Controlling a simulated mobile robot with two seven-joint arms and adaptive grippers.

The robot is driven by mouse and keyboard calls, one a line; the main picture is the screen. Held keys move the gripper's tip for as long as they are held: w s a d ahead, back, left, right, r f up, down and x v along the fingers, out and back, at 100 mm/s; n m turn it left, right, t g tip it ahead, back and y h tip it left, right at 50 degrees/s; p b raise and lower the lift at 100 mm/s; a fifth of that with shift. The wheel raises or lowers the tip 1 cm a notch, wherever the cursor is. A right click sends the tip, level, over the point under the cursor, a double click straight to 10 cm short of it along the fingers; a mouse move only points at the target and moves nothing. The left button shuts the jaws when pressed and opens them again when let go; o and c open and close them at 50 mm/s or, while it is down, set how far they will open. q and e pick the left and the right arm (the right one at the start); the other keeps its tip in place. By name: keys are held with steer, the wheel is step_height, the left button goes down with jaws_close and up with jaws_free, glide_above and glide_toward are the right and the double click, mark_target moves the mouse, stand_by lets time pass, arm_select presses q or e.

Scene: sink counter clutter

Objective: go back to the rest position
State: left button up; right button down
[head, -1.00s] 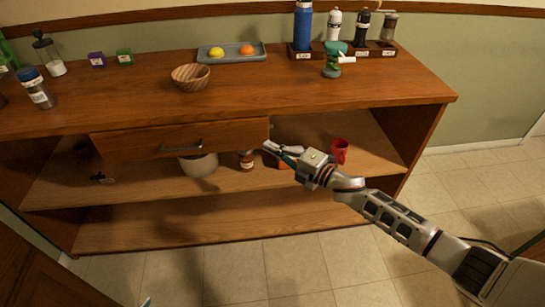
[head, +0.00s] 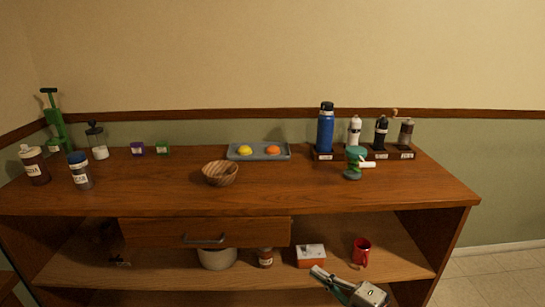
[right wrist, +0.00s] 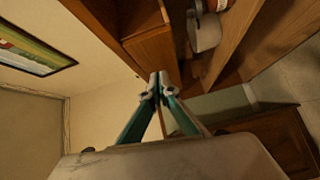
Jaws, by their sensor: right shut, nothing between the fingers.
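My right gripper (head: 334,283) is at the bottom of the head view, in front of the shelf below the counter. It is shut and empty. In the right wrist view its fingertips (right wrist: 158,88) meet, with nothing between them. The wooden counter unit (head: 300,190) stands ahead, with a closed-looking drawer (head: 204,233) under its top. My left gripper is not in view.
On the shelf are a white pot (head: 217,259), a brown jar (head: 265,257), an orange box (head: 311,257) and a red mug (head: 361,252). The top holds a wooden bowl (head: 220,173), a grey tray (head: 258,152) and bottles. Floor at right is clear.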

arm_select(q)
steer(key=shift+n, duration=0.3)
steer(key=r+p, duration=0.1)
steer(key=p, duration=0.1)
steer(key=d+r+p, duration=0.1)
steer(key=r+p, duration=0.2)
steer(key=p, duration=0.1)
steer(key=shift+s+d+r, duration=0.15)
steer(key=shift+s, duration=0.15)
arm_select(e)
steer(key=s+d+f+m+g+h, duration=0.1)
steer(key=s+f+m+h, duration=0.2)
steer(key=s+m, duration=0.4)
steer(key=s+d+f+m+h, duration=0.2)
steer(key=s+f+m, duration=0.3)
steer(key=s, duration=0.7)
steer(key=s+d+f+m+g+h, duration=0.1)
steer(key=s+f+m+h, duration=0.3)
steer(key=s+m, duration=0.4)
steer(key=shift+s+d+f+m+g+h, duration=0.35)
steer(key=shift+s+d, duration=0.3)
steer(key=shift+s, duration=0.45)
steer(key=shift+r, duration=0.1)
